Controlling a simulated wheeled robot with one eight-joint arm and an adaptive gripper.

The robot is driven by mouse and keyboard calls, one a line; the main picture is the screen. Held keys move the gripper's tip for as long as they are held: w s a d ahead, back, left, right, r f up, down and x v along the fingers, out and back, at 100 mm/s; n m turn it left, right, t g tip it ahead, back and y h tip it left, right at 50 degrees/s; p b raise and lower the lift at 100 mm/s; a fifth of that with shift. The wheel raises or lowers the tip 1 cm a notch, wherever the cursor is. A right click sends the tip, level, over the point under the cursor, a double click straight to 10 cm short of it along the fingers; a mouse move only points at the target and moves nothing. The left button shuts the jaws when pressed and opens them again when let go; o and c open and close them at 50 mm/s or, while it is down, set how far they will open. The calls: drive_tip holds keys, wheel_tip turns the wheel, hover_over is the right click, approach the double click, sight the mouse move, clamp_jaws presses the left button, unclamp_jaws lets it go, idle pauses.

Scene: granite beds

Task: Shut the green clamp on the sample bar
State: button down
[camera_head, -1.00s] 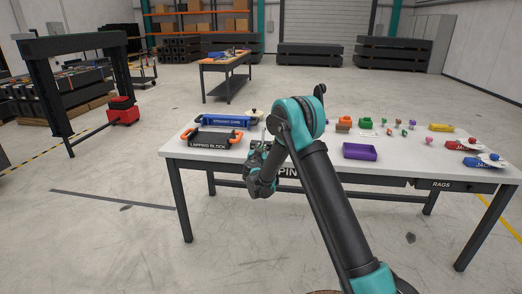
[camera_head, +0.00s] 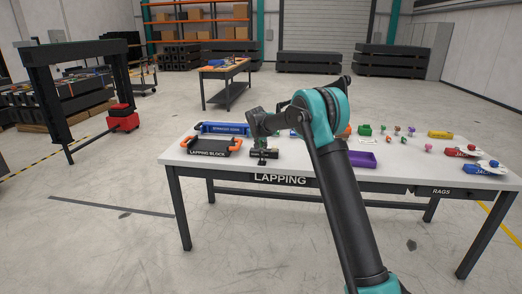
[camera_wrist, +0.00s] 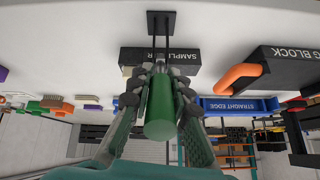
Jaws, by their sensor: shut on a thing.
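The green clamp's round green handle (camera_wrist: 160,110) is between the fingers of my gripper (camera_wrist: 160,92) in the wrist view, and the fingers are shut on it. Two thin dark rods run from behind the handle, across the sample bar, to a small dark plate. The sample bar (camera_wrist: 190,57) is a black block with white lettering, partly hidden behind the fingers and rods. In the head view my gripper (camera_head: 259,140) is low over the table, above the dark sample bar (camera_head: 270,153). The clamp's lever angle cannot be told.
The lapping block (camera_head: 210,147) with orange handles and the blue straight edge (camera_head: 222,128) lie left of the gripper. A purple tray (camera_head: 362,159) and several small coloured pieces lie to the right on the white table (camera_head: 220,170).

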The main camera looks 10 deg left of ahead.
drive_tip(key=shift+w+r+g, duration=0.2)
drive_tip(key=shift+w+g, duration=0.35)
drive_tip(key=shift+g, duration=0.45)
drive_tip(key=shift+w+r+g, duration=0.2)
drive_tip(key=shift+w+g, duration=0.3)
drive_tip(key=shift+g, duration=0.5)
drive_tip(key=c, duration=1.4)
unclamp_jaws()
drive_tip(key=v, duration=1.2)
drive_tip(key=shift+w+d, duration=0.1)
drive_tip(key=shift+w, duration=0.05)
